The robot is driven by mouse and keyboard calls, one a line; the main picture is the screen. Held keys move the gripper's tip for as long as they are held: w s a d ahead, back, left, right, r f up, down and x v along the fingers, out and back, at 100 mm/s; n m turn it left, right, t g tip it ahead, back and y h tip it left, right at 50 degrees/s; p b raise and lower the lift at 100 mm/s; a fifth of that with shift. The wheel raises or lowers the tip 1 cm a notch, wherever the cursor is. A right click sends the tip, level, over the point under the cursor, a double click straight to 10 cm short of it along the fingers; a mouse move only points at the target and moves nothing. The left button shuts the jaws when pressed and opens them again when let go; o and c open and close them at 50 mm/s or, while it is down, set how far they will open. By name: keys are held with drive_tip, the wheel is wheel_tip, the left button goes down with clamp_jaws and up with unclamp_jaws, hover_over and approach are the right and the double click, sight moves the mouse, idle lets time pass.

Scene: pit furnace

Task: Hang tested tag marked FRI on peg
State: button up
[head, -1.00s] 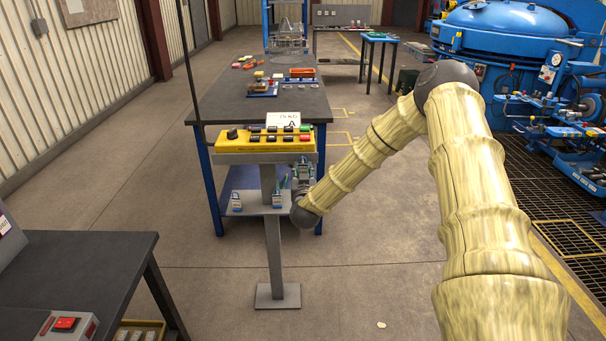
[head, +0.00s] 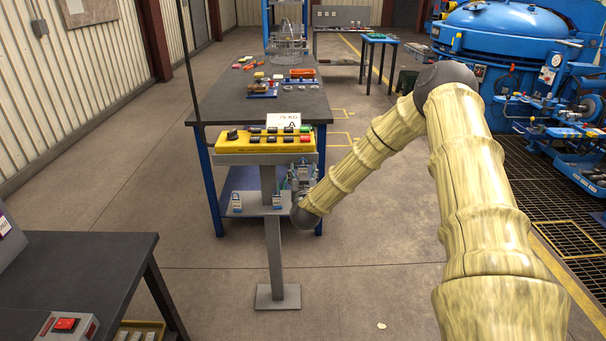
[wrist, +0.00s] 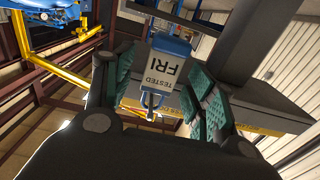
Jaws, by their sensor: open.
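A tag reading TESTED FRI (wrist: 165,68) shows upside down in the wrist view, white with a blue end and a blue-grey loop. It lies between the two green-padded fingers of my gripper (wrist: 160,82), with visible gaps, and the fingers are open. In the head view my gripper (head: 302,174) is beside the pedestal's post, under the yellow control box, partly hidden by my arm. Two small blue-and-white tags stand at the grey shelf, one at left (head: 237,203) and one at right (head: 277,200); their lettering is too small to read. I cannot make out a peg.
The yellow control box (head: 265,142) tops the grey pedestal (head: 272,260), close to my gripper. A dark workbench (head: 225,100) stands behind it. Another dark table (head: 80,265) is at lower left. The floor right of the pedestal is clear.

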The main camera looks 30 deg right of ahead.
drive_tip(key=v, duration=1.2)
drive_tip(key=s+a+f+n+g+y+p, duration=0.1)
drive_tip(key=s+a+f+n+g+y, duration=0.2)
drive_tip(key=s+a+f, duration=0.7)
drive_tip(key=s+a+f+n+g+y+p, duration=0.1)
drive_tip(key=s+a+f+n+g+y, duration=0.15)
drive_tip(key=s+a+f+y, duration=0.7)
drive_tip(key=s+a+f+g+h, duration=0.1)
drive_tip(key=s+f+g, duration=0.4)
drive_tip(key=s, duration=0.7)
drive_tip(key=s+a+f+g+h, duration=0.2)
drive_tip(key=s+f+g, duration=0.3)
drive_tip(key=s, duration=0.7)
drive_tip(key=shift+s+a+f+p, duration=0.3)
drive_tip(key=shift+s+a, duration=0.05)
drive_tip(key=shift+a, duration=0.1)
